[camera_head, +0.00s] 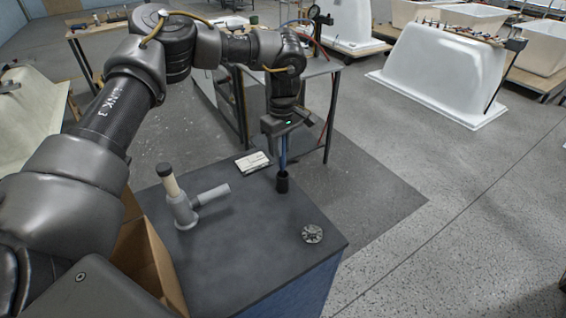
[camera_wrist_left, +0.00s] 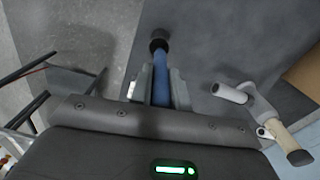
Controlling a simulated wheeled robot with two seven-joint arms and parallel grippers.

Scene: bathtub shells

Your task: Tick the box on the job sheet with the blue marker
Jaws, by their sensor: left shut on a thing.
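My left gripper (camera_head: 284,133) hangs above the back right part of the dark worktop and is shut on the blue marker (camera_head: 283,157). The marker points down, roughly upright. A black cylindrical piece (camera_head: 282,184) is around its lower end; I cannot tell whether this is a cap or a small holder. In the left wrist view, the blue marker (camera_wrist_left: 161,80) runs between the fingers to the black piece (camera_wrist_left: 159,41). A small white sheet or pad (camera_head: 253,161), which seems to be the job sheet, lies left of the marker; its box is too small to make out. My right gripper is out of view.
The dark worktop (camera_head: 245,255) also holds a grey pipe-like tool with a pale handle (camera_head: 183,209) at left and a round metal part (camera_head: 313,234) near the right edge. A cardboard box (camera_head: 148,262) stands at left. The worktop's front middle is clear.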

